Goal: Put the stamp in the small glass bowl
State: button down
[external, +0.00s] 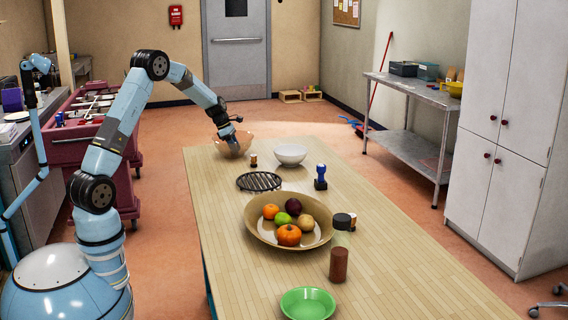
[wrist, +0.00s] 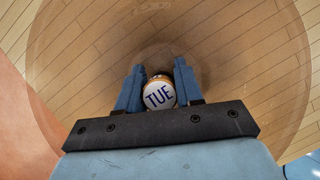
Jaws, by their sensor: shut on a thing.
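A blue stamp (external: 320,177) with a knobbed handle stands upright on the table, right of the black trivet. The glass bowl (external: 246,142) is clear with an orange tint and stands at the table's far left end. In the wrist view its wide round rim (wrist: 290,60) surrounds my fingers. My gripper (external: 230,142) points down over the bowl, its tips at or inside it. In the wrist view my gripper (wrist: 159,75) is shut on a small round thing, apparently a pill bottle (wrist: 159,96), with a white top marked TUE. I cannot tell whether it touches the bowl.
A white bowl (external: 291,154), a small orange bottle (external: 253,160) and a black trivet (external: 259,181) stand near the glass bowl. A wide fruit bowl (external: 257,229), a brown jar (external: 339,265) and a green bowl (external: 307,303) are nearer.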

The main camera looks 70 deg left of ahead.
jog(key=shift+s+d+f, duration=0.1)
jog(key=shift+f, duration=0.3)
